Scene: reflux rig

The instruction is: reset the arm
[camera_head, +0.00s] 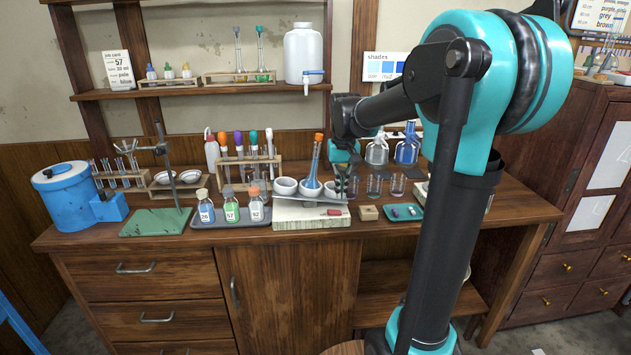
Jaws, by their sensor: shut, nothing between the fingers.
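My arm rises in the right half of the head view, teal and black, and reaches left and away over the wooden bench (400,228). My gripper (345,186) points down above the bench, just right of an orange-capped flask of blue liquid (313,168). It is shut and looks empty.
Small glass beakers (374,185) stand close right of my gripper, with a clear flask (377,151) and a blue flask (407,150) behind. Numbered bottles (231,205) and a test-tube rack (249,175) stand left. A shelf (205,90) holds a white jug (304,55) above.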

